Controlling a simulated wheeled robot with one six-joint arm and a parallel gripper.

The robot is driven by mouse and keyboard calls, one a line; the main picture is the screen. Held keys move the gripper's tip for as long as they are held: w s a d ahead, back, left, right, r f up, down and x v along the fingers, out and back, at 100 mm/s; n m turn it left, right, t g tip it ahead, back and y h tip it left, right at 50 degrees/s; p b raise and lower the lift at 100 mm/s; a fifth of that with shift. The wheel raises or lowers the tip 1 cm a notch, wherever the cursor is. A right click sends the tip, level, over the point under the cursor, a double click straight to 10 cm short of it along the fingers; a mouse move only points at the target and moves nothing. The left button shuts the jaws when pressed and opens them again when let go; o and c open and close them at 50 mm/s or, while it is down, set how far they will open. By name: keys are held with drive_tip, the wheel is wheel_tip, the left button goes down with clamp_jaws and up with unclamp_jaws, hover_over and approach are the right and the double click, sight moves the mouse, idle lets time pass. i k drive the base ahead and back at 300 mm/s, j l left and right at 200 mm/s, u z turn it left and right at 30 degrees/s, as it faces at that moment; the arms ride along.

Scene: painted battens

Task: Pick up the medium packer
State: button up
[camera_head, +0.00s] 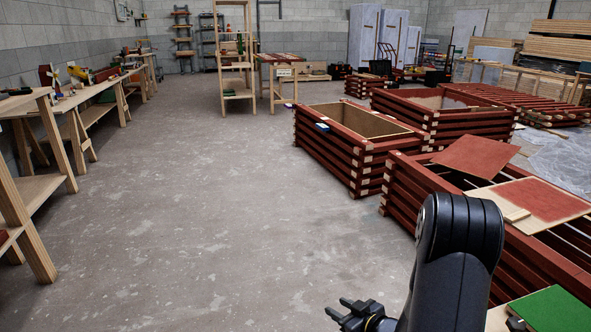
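I cannot tell which thing is the medium packer. My gripper (338,307) is low at the bottom of the view, right of centre, over the floor. Its two dark fingers are apart and nothing shows between them. It is well short of both blue pieces.
Stacked red batten crates (427,107) fill the right side; red panels (475,156) lie on the nearest. A green board (553,310) is at bottom right. Workbenches (62,110) with small coloured items line the left wall. The concrete floor (190,200) between is clear. A wooden shelf (236,70) stands behind.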

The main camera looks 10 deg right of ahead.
sight(512, 218)
drive_tip(key=i+j+z, duration=0.1)
drive_tip(key=i, duration=0.7)
drive_tip(key=i+j, duration=0.2)
drive_tip(key=i, duration=0.65)
drive_tip(key=i+l+z, duration=0.1)
drive_tip(key=i+z, duration=0.15)
drive_tip(key=z, duration=0.2)
drive_tip(key=i+z, duration=0.3)
drive_tip(key=z, duration=0.15)
drive_tip(key=i+z, duration=0.25)
drive_tip(key=z, duration=0.2)
drive_tip(key=i+j+z, duration=0.25)
drive_tip(key=z, duration=0.2)
drive_tip(key=i+z, duration=0.25)
drive_tip(key=z, duration=0.15)
drive_tip(key=i+j+z, duration=0.1)
drive_tip(key=z, duration=0.25)
drive_tip(key=i+j+z, duration=0.15)
drive_tip(key=i+z, duration=0.25)
drive_tip(key=i+j+z, duration=0.15)
drive_tip(key=z, duration=0.25)
